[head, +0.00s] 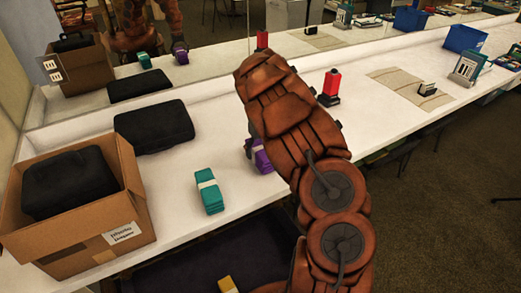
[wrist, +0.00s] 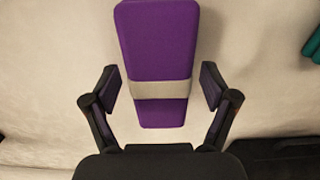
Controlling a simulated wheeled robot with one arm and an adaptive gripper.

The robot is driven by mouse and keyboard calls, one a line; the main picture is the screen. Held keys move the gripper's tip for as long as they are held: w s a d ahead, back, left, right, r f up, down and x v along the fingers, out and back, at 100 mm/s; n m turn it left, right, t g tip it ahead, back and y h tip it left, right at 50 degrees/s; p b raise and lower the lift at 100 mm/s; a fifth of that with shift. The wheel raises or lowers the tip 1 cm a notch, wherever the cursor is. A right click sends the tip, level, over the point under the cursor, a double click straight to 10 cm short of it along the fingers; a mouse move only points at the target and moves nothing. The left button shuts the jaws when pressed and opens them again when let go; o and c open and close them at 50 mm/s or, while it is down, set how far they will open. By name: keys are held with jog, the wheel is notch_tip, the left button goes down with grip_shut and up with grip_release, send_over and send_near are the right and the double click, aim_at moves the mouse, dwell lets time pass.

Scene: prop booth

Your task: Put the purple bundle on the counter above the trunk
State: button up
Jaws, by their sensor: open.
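The purple bundle (head: 262,160), with a pale band around it, lies on the white counter (head: 240,195), partly hidden behind my arm in the head view. The wrist view shows the bundle (wrist: 160,45) directly ahead of my gripper (wrist: 160,88). The gripper is open, one finger on each side of the bundle's banded end, with a gap on both sides. In the head view my gripper (head: 254,148) is mostly hidden by my arm. A dark trunk (head: 185,272) stands below the counter's front edge, with a yellow bundle (head: 228,285) inside.
A teal bundle (head: 208,192) lies left of the purple one. A cardboard box (head: 130,222) with a black case (head: 70,183) and another black case (head: 155,127) are farther left. A red-and-black item (head: 330,88) stands right of my arm. A mirror runs behind.

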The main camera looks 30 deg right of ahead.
aim_at(260, 148)
notch_tip(260, 148, up, 12)
jog(key=b, duration=0.3)
jog(key=s+a+r+m, duration=0.1)
jog(key=s+a+r, duration=0.4)
jog(key=s+a, duration=0.3)
jog(key=s+a+f, duration=0.1)
jog(key=s+a, duration=0.4)
jog(key=s, duration=0.5)
jog(key=s+a+f+n+g, duration=0.1)
jog(key=s+a, duration=0.4)
jog(key=s, duration=0.5)
jog(key=s+a+f+n, duration=0.1)
jog(key=s+a, duration=0.5)
jog(key=s, duration=0.4)
jog(key=shift+f+g, duration=0.25)
jog(key=shift+g, duration=0.15)
jog(key=shift+r+p, duration=0.85)
